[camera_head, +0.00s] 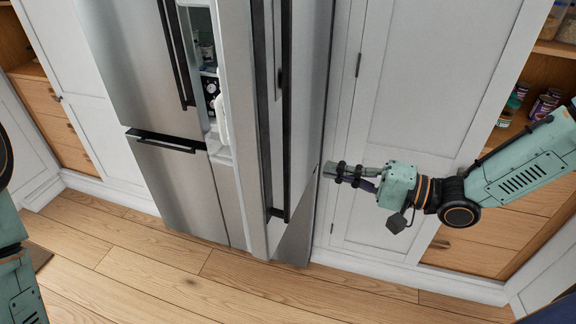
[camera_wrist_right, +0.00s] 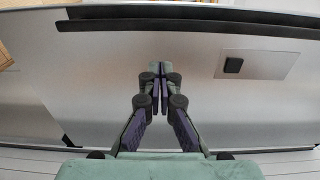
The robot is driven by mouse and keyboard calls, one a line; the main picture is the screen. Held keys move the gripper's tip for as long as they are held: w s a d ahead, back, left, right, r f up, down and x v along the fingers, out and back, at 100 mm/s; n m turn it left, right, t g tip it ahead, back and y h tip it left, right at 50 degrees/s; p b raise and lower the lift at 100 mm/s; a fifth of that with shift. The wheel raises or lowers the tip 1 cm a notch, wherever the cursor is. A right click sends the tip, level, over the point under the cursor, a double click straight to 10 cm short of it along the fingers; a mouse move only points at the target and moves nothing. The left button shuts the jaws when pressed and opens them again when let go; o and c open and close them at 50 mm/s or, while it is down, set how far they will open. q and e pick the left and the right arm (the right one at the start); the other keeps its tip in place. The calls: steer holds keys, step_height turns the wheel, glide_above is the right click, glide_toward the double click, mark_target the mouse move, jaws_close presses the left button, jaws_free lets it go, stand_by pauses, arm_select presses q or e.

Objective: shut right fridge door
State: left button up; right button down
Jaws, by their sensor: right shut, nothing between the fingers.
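The right fridge door (camera_head: 305,130) is steel with a long dark upright handle (camera_head: 286,110). It stands ajar, swung out from the fridge, with part of the lit inside (camera_head: 207,75) showing through the gap to its left. My right gripper (camera_head: 328,170) is shut and empty, at the door's right side near its lower part. In the right wrist view the closed fingertips (camera_wrist_right: 160,68) lie in front of the steel door face (camera_wrist_right: 110,80); I cannot tell whether they touch it. My left gripper is not in view; only part of my left arm shows at the left edge.
The left fridge door (camera_head: 125,60) is shut, above a lower drawer (camera_head: 185,185). White cabinet doors (camera_head: 410,90) stand right of the fridge, and open shelves with jars (camera_head: 541,106) lie behind my right arm. The wooden floor (camera_head: 150,260) in front is clear.

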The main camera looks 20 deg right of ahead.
mark_target(273, 156)
steer(key=x, duration=0.3)
steer(key=b+x, duration=0.1)
steer(key=x, duration=0.1)
steer(key=b+x, duration=0.1)
steer(key=x, duration=0.2)
steer(key=shift+s+a+r, duration=0.1)
steer(key=shift+a+r, duration=0.1)
steer(key=shift+a, duration=0.55)
steer(key=shift+w+a+f, duration=0.15)
steer(key=shift+w, duration=0.45)
steer(key=shift+s, duration=0.2)
